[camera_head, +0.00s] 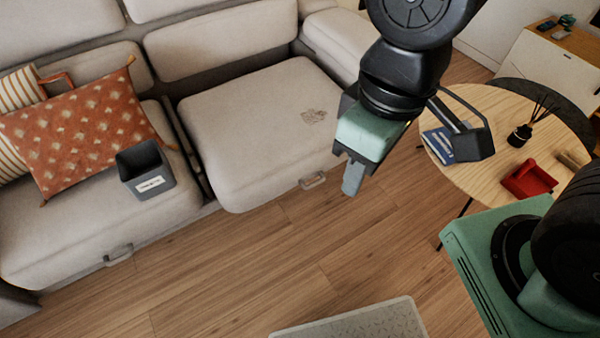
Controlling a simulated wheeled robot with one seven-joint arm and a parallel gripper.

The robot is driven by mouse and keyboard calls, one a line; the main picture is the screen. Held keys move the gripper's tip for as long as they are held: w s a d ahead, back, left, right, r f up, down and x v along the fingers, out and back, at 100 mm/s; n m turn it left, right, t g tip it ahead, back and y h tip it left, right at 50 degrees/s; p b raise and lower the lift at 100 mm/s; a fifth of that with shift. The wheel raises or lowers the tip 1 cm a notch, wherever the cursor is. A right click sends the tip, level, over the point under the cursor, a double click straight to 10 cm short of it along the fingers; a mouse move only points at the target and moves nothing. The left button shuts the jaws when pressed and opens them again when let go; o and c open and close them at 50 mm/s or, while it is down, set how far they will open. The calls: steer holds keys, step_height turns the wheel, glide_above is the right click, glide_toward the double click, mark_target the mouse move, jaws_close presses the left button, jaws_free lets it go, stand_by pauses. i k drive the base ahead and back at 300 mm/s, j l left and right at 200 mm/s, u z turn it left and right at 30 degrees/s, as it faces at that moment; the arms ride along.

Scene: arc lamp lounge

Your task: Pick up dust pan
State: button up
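A red object that looks like the dust pan (529,180) lies on the round wooden table (462,165) at the right. Its fine shape is hard to make out at this size. My gripper (353,179) hangs in front of the sofa seat's right front edge, left of the table and well apart from the red dust pan. It points downward. Its fingers show edge-on as one grey shape, so their opening is hidden. I see nothing held in it.
The table also bears a blue booklet (438,145), a dark reed diffuser (520,134) and a tan cylinder (568,160). A dark bin (146,168) and orange cushion (78,130) sit on the sofa (250,130). Crumbs (314,116) lie on its seat.

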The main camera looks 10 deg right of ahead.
mark_target(528, 179)
steer(key=z, duration=1.85)
steer(key=i+j+z, duration=0.8)
steer(key=j, duration=0.25)
steer(key=i+j+z, duration=0.3)
steer(key=j, duration=0.15)
steer(key=k, duration=0.1)
